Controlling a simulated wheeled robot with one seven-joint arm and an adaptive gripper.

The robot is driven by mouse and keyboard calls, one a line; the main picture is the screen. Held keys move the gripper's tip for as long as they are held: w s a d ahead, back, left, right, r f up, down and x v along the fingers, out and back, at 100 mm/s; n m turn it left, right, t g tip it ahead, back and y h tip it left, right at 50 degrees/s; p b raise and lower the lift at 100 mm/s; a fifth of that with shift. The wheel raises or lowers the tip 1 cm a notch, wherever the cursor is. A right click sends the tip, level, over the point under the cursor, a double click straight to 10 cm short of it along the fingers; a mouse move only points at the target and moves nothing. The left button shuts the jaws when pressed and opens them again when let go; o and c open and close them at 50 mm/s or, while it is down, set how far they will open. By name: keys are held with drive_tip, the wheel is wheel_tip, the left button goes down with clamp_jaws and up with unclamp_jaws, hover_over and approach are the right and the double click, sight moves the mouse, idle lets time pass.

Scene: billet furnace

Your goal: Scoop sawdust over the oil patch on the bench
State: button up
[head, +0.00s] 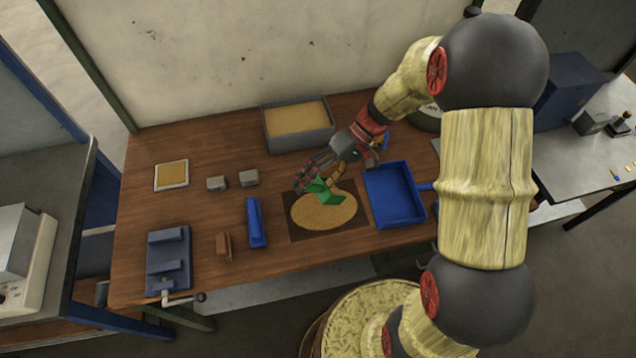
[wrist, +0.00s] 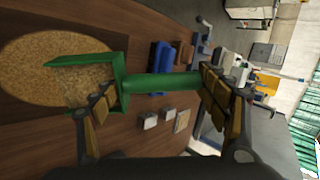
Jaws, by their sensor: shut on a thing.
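My gripper (head: 325,172) is shut on the green scoop (head: 322,192), with its handle between the fingers. The scoop also shows in the wrist view (wrist: 160,84), tilted, with its open pan over the sawdust. A rounded layer of sawdust (head: 325,212) lies on the dark oil patch (head: 358,233) on the wooden bench (head: 190,130). Dark patch shows around the sawdust, mostly at its corners. The grey bin (head: 298,141) behind holds more sawdust. I cannot tell whether sawdust is left in the scoop.
A blue dustpan-like tray (head: 395,195) stands close right of the patch. A blue block (head: 256,222), a brown piece (head: 224,247), a blue vise (head: 169,262), two grey blocks (head: 217,183) and a small framed tray (head: 171,175) lie to the left.

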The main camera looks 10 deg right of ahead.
drive_tip(key=shift+a, duration=0.35)
drive_tip(key=shift+a, duration=1.25)
drive_tip(key=shift+a, duration=0.15)
drive_tip(key=shift+a+b, duration=0.4)
drive_tip(key=shift+a, duration=0.8)
drive_tip(key=shift+a, duration=0.1)
drive_tip(key=shift+a, duration=1.25)
drive_tip(key=shift+a, duration=0.1)
drive_tip(key=shift+s+a+f+t+h, duration=0.3)
drive_tip(key=shift+a+f+h, duration=0.45)
drive_tip(key=shift+h, duration=0.25)
drive_tip(key=shift+a, duration=0.1)
